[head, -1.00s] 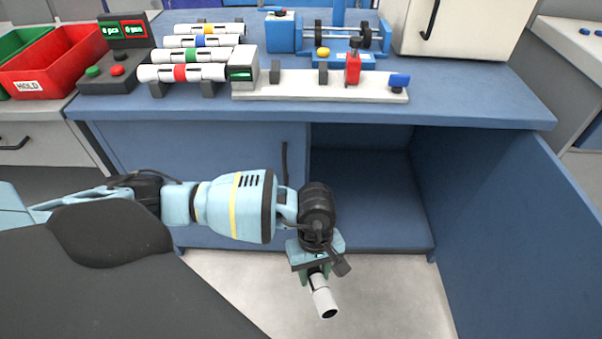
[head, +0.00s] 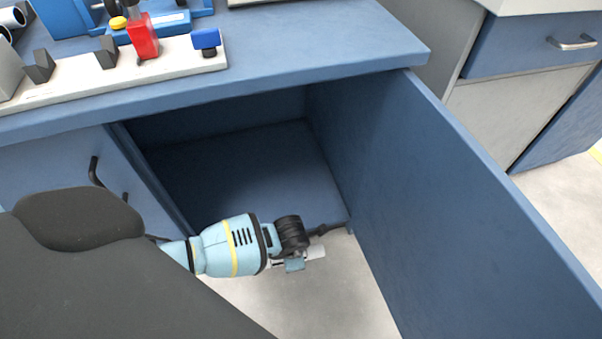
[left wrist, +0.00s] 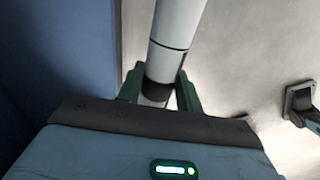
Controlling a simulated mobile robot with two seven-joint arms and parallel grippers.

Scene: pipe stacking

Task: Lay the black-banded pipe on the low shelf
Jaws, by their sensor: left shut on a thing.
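My left gripper (head: 303,260) is at the front opening of the cabinet, near the front edge of the low shelf (head: 250,170). The pipe's far end is cut off by the top of that view. The low shelf is the bare blue cabinet floor. My right gripper is not in view.
An open blue door (head: 450,190) stands along the right side of the opening. The worktop (head: 300,50) overhangs the shelf. A closed door with a black handle (head: 95,172) is on the left. The white fixture (head: 130,65) sits on the worktop.

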